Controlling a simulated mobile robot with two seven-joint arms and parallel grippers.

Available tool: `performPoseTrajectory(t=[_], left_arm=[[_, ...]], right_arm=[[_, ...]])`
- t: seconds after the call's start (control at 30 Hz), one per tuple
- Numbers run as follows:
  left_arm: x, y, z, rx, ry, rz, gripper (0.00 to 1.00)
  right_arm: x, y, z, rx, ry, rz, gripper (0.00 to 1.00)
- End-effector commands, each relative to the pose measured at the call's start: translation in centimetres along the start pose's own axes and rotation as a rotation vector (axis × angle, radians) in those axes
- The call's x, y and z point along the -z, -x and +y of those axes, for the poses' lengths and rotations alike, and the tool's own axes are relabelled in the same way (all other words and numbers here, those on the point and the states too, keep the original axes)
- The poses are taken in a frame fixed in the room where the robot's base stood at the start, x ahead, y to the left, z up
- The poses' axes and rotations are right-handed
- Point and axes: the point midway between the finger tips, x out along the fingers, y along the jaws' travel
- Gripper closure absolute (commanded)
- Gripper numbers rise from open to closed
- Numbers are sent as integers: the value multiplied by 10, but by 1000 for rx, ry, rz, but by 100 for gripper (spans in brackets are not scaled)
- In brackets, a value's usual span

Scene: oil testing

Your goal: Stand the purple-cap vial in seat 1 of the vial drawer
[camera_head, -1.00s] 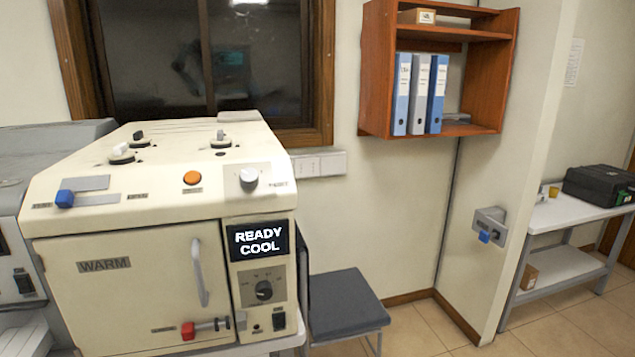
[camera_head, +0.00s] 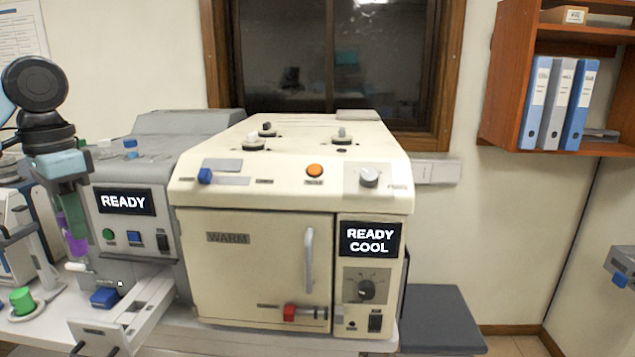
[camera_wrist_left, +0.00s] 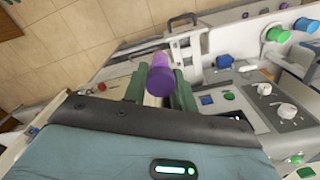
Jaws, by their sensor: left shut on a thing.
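My left gripper (camera_head: 72,215) is shut on the purple-cap vial at the left of the head view. The purple cap (camera_head: 75,244) shows below the green fingers. In the left wrist view the purple-cap vial (camera_wrist_left: 160,76) is between the fingers, its cap end toward the camera, and its body is mostly hidden. The vial drawer (camera_head: 150,297) is pulled out from the grey machine, right of and lower than the gripper. It also shows in the wrist view (camera_wrist_left: 208,40), beyond the fingers. Its seat numbers are too small to read. My right gripper is out of view.
The grey machine (camera_head: 127,222) with a READY display stands behind the drawer. A cream machine (camera_head: 250,255) reading READY COOL is close on its right. A green-capped item (camera_head: 22,300) stands on the bench at left.

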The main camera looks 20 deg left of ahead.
Motion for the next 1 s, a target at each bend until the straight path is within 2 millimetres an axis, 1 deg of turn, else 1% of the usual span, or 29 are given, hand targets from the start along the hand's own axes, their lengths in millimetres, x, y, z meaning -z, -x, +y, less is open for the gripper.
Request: performPoseTrajectory(t=[0.03, 0.2, 0.57, 0.67, 1.0], left_arm=[[2, -11, -1, -3, 16, 7, 95], [5, -34, -3, 1, 60, 5, 95], [11, -61, -2, 1, 104, 2, 95], [14, -76, -1, 3, 121, -2, 95], [17, -88, 1, 4, 140, -2, 95]], right_arm=[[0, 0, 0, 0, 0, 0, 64], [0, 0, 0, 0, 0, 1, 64], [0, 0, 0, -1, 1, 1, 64], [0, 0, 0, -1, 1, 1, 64], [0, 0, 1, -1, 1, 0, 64]])
